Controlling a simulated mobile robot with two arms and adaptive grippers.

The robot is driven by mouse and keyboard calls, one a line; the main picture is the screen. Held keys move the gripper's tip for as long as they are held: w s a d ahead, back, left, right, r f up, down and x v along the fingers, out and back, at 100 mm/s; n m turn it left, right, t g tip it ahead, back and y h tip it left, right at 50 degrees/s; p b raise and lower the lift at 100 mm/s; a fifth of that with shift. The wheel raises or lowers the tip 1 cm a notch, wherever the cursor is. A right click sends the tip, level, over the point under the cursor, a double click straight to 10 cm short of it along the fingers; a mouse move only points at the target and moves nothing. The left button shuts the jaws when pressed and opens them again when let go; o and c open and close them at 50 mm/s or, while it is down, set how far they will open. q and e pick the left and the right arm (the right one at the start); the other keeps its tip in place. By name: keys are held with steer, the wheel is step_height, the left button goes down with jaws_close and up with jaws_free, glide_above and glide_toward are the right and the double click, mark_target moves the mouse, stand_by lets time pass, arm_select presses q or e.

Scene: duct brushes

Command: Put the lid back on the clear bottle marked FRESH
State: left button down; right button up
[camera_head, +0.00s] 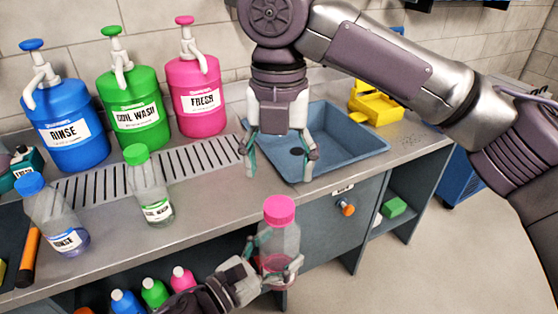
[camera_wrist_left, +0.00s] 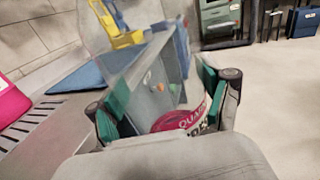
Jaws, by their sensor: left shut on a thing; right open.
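A clear bottle (camera_head: 281,240) with a pink lid (camera_head: 279,209) on its top is in front of the counter edge, nearly upright. Its label is mostly hidden in the head view. My left gripper (camera_head: 275,262) is shut around the lower part of the bottle. In the left wrist view the clear bottle (camera_wrist_left: 150,75) fills the space between the fingers, with part of a pink label showing. How tightly the lid sits cannot be told. My right gripper (camera_head: 278,172) is open and empty, pointing down above the lid, over the sink's left front edge.
Clear bottles with a green lid (camera_head: 149,190) and a blue lid (camera_head: 56,220) stand on the counter. Blue, green and pink pump jugs (camera_head: 198,95) stand along the wall. A blue sink (camera_head: 345,150) and a yellow wringer (camera_head: 375,102) are at the right. Several capped bottles are below.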

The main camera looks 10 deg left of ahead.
mark_target(279, 205)
steer(key=shift+n, duration=1.2)
steer(key=shift+f, duration=3.95)
